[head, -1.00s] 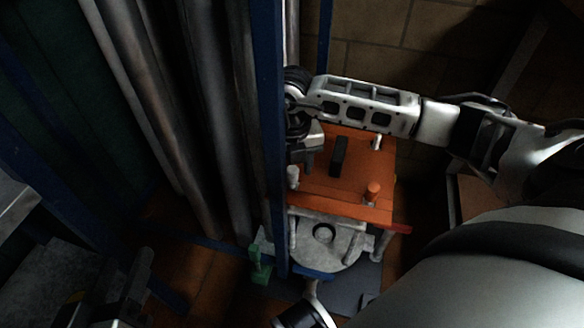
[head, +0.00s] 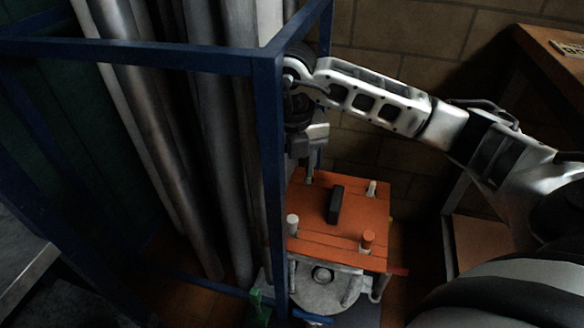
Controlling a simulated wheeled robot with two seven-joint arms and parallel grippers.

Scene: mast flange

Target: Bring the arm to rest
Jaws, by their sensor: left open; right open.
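My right arm comes in from the right and bends down at a dark wrist beside the blue post. My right gripper (head: 309,172) hangs from it, open, at the far left corner of the orange plate (head: 315,217); whether it touches the plate is unclear. The plate carries a black block (head: 336,205), white pegs (head: 292,225) and an orange-topped peg (head: 367,241). Below it is a round grey flange (head: 318,294), partly hidden by the plate.
A blue frame with a post (head: 270,180) stands just left of the plate, close to my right gripper. Tall grey pipes (head: 208,150) stand inside it. A green piece (head: 257,305) is at its foot. A wooden table (head: 555,60) is at the far right, and a brick wall is behind.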

